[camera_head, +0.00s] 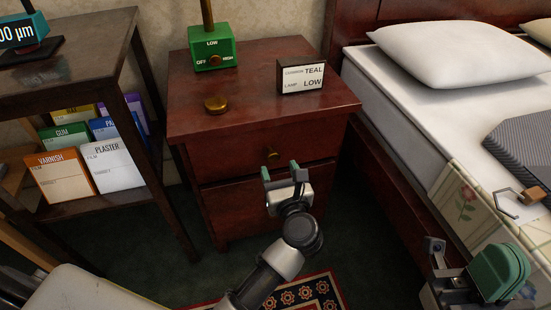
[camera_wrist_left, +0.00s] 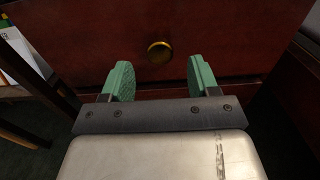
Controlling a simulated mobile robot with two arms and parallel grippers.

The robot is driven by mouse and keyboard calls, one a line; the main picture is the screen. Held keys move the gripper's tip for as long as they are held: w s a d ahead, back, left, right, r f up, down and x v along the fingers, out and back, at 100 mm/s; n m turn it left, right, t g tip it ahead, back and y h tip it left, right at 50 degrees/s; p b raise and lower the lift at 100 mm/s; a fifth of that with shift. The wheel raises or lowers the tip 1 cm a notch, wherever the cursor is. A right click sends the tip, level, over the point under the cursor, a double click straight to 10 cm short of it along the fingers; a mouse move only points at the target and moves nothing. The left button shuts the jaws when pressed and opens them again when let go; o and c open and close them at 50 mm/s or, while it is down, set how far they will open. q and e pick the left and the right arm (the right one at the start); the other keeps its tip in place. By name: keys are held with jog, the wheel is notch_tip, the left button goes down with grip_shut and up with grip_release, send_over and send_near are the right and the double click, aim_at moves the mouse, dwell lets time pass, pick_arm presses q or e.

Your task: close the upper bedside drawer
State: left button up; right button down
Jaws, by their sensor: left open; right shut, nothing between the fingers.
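The dark red wooden bedside cabinet (camera_head: 240,92) stands in the middle of the head view. Its upper drawer (camera_head: 235,167) has a round brass knob (camera_head: 272,155), which also shows in the left wrist view (camera_wrist_left: 159,52). The drawer front looks close to the cabinet face; I cannot tell if a small gap is left. The lower drawer (camera_head: 235,215) is partly hidden by my left arm. My left gripper (camera_head: 280,171) is open and empty, its green fingers apart in front of the drawers, just below the knob. My right gripper (camera_head: 500,271) is shut and empty beside the bed.
On the cabinet top are a green lamp base (camera_head: 211,50), a brass disc (camera_head: 215,105) and a small sign (camera_head: 301,77). A dark shelf stand (camera_head: 75,75) with coloured cards is at left. The bed (camera_head: 400,110) is close at right. A patterned rug (camera_head: 300,292) lies below.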

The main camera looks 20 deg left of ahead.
pick_arm(q)
jog(key=v, duration=0.6)
jog(key=shift+s+d+p, duration=0.2)
jog(key=shift+s+p, duration=0.05)
jog(key=shift+p, duration=0.2)
jog(key=shift+a+r, duration=0.1)
